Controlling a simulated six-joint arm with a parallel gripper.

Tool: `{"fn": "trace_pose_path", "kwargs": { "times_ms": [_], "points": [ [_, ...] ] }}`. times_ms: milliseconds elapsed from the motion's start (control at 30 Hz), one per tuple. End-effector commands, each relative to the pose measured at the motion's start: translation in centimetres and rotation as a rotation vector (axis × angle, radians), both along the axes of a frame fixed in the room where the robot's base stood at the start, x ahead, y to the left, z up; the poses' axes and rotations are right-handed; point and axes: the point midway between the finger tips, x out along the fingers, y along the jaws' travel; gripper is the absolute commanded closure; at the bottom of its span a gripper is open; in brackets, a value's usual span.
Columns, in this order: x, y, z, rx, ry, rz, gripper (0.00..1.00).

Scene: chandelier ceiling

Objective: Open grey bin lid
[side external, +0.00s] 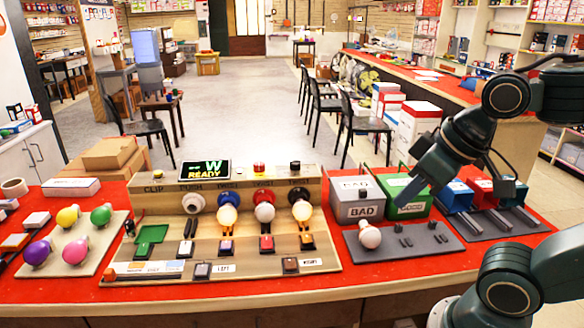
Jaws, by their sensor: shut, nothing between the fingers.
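The grey bin (358,207), labelled BAD, stands on the red counter right of centre. Its grey lid (352,184), also lettered, lies flat across the top and looks closed. My gripper (403,201) reaches in from the upper right, pointing down and left. It is shut and empty. In the picture its tip overlaps the green bin (411,210), labelled GOOD, just right of the grey bin. I cannot tell whether it touches the green bin. My gripper hides part of the green bin's top.
A white bulb (369,236) sits on a dark pad (420,246) before the bins. A wooden test board (240,262) with bulbs and switches stands to the left. Blue and red bins (457,196) stand to the right. Coloured bulbs (69,215) lie on a far-left tray.

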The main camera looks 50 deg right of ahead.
Motion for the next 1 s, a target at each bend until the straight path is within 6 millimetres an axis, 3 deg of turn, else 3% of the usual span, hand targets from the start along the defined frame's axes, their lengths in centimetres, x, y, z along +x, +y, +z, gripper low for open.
{"fn": "trace_pose_path", "kwargs": {
  "times_ms": [33, 200, 233, 567, 1000],
  "points": [
    [0.0, 0.0, 0.0, 0.000, 0.000, 0.000, 0.94],
    [0.3, -0.1, 0.2, 0.000, 0.005, -0.009, 0.61],
    [0.4, -0.2, 0.3, 0.001, 0.007, -0.013, 0.58],
    [4.1, -2.3, 1.9, 0.013, 0.079, -0.124, 0.58],
    [11.5, -8.7, 2.6, 0.055, 0.216, -0.344, 0.58]
  ]
}}
